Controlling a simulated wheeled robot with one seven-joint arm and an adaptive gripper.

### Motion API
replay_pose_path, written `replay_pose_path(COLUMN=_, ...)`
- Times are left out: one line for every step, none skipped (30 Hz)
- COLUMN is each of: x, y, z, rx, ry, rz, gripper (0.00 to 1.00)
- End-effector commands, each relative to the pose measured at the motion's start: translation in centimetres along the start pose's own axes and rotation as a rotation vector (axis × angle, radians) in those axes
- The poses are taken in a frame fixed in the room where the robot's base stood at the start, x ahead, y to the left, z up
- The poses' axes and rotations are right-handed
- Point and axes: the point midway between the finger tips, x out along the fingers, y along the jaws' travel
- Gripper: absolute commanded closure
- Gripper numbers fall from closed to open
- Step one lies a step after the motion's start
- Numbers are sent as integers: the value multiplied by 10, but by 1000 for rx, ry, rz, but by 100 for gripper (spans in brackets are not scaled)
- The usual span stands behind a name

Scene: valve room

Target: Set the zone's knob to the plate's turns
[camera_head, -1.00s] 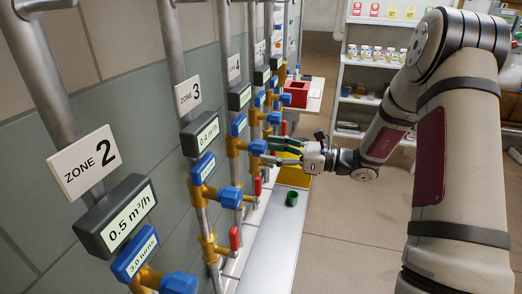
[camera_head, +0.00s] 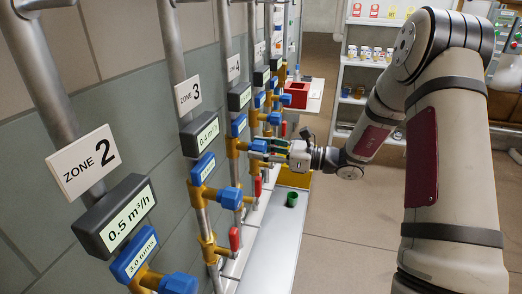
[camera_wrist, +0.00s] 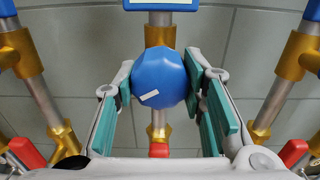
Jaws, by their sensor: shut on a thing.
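My gripper (camera_head: 268,150) is shut on a blue knob (camera_head: 257,146) on the brass valve of the pipe below the ZONE 4 sign (camera_head: 233,67). In the wrist view the knob (camera_wrist: 158,72) sits between the two green-padded fingers of my gripper (camera_wrist: 160,88), with a white mark low on its face, left of centre. A blue plate (camera_head: 239,124) is above this knob; its text is too small to read. Its lower edge shows in the wrist view (camera_wrist: 160,4). The ZONE 2 turns plate (camera_head: 135,255) reads 3.0 turns.
Neighbouring valves have blue knobs, such as the one under ZONE 3 (camera_head: 229,198), and red-handled valves (camera_head: 235,238). A green cup (camera_head: 292,199) stands on the ledge (camera_head: 270,250) below. A red bin (camera_head: 297,94) and a shelf (camera_head: 365,75) are farther back. Open floor lies right of the ledge.

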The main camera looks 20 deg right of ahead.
Motion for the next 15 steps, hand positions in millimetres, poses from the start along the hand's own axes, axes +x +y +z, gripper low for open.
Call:
replay_pose_path(x=0, y=0, z=0, rx=-17, ry=0, rz=-1, gripper=91)
replay_pose_path(x=0, y=-1, z=0, rx=-33, ry=0, rz=-1, gripper=91)
replay_pose_path(x=0, y=-1, z=-1, rx=-63, ry=0, rz=-1, gripper=91)
replay_pose_path(x=0, y=-1, z=-1, rx=-89, ry=0, rz=-1, gripper=91)
replay_pose_path(x=0, y=-1, z=-1, rx=-117, ry=0, rz=-1, gripper=91)
replay_pose_path(x=0, y=-1, z=-1, rx=-157, ry=1, rz=-1, gripper=91)
replay_pose_path(x=0, y=-1, z=-1, rx=-185, ry=1, rz=-1, gripper=91)
replay_pose_path(x=0, y=-1, z=-1, rx=-213, ry=1, rz=-1, gripper=91)
replay_pose_path(x=0, y=-1, z=-1, rx=-247, ry=1, rz=-1, gripper=91)
replay_pose_path(x=0, y=-1, z=-1, rx=-270, ry=1, rz=-1, gripper=91)
replay_pose_path(x=0, y=-1, z=-1, rx=-290, ry=1, rz=-1, gripper=91)
replay_pose_path(x=0, y=-1, z=-1, rx=-311, ry=1, rz=-1, gripper=91)
replay_pose_path(x=0, y=-1, z=-1, rx=-324, ry=1, rz=-1, gripper=91)
replay_pose_path(x=0, y=-1, z=-1, rx=-332, ry=1, rz=-1, gripper=91)
replay_pose_path(x=0, y=-1, z=0, rx=-340, ry=1, rz=-1, gripper=91)
